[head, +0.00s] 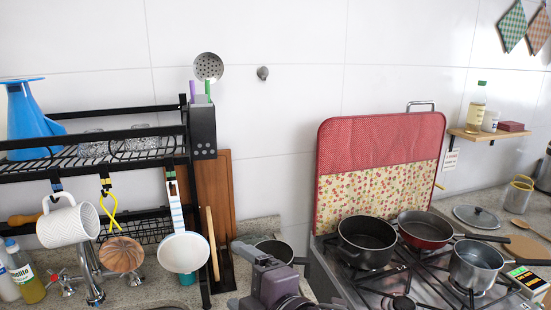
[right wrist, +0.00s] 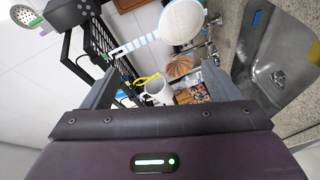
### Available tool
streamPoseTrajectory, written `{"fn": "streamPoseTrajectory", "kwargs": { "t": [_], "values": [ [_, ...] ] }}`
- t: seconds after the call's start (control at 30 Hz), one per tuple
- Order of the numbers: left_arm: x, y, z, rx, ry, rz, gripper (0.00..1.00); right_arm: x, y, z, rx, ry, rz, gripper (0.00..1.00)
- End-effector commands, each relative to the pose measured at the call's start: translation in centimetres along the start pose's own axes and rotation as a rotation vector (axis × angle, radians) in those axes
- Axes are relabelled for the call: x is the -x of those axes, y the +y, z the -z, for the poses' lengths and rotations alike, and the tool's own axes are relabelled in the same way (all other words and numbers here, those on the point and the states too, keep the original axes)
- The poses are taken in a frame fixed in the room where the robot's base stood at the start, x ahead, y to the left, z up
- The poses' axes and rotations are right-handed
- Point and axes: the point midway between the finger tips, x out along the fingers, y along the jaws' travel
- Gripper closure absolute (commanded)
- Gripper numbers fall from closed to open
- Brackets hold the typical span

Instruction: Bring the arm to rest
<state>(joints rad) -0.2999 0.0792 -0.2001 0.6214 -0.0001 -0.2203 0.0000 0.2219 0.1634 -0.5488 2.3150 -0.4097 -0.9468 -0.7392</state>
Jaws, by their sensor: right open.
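My right gripper (head: 237,275) is at the bottom middle of the head view, in front of a dark pot and just right of the hanging white pan. In the right wrist view (right wrist: 160,85) its two fingers stand apart with nothing gripped between them. Beyond them show the black oversink rack (head: 120,145), a white mug (head: 68,227) and a round wooden item (head: 121,254). The white pan (head: 184,252) hangs from the rack by a long handle. It also shows in the right wrist view (right wrist: 181,22). My left gripper is out of view.
Right of my gripper, a stove (head: 375,285) holds a black pan (head: 366,240), a red pan (head: 424,229) and a grey pot (head: 476,265). A metal sink (right wrist: 278,65) shows in the right wrist view. Bottles (head: 25,275) stand at the left.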

Motion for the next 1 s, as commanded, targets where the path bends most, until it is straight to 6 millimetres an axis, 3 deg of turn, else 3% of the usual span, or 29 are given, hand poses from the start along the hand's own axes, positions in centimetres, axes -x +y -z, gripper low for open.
{"fn": "streamPoseTrajectory", "kwargs": {
  "t": [0.03,0.1,0.2,0.3,0.5,0.77,1.0],
  "values": [
    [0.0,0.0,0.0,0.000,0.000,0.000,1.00,0.8,-2.6,-3.3,-0.179,-0.104,0.057,0.17],
    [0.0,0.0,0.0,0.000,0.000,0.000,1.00,2.4,-5.7,-7.2,-0.403,-0.246,0.117,0.17],
    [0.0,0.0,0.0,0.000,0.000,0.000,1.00,5.4,-10.7,-11.6,-0.689,-0.450,0.189,0.17],
    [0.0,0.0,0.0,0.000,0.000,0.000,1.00,8.9,-15.2,-14.6,-0.925,-0.639,0.240,0.17],
    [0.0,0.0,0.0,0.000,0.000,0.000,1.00,15.2,-21.7,-17.4,-1.236,-0.937,0.291,0.17],
    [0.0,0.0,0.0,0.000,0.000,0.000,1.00,22.5,-27.4,-18.1,-1.503,-1.263,0.311,0.17],
    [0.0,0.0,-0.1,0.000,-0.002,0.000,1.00,19.2,-34.3,-21.1,-1.493,-1.267,0.338,0.17]
  ]
}}
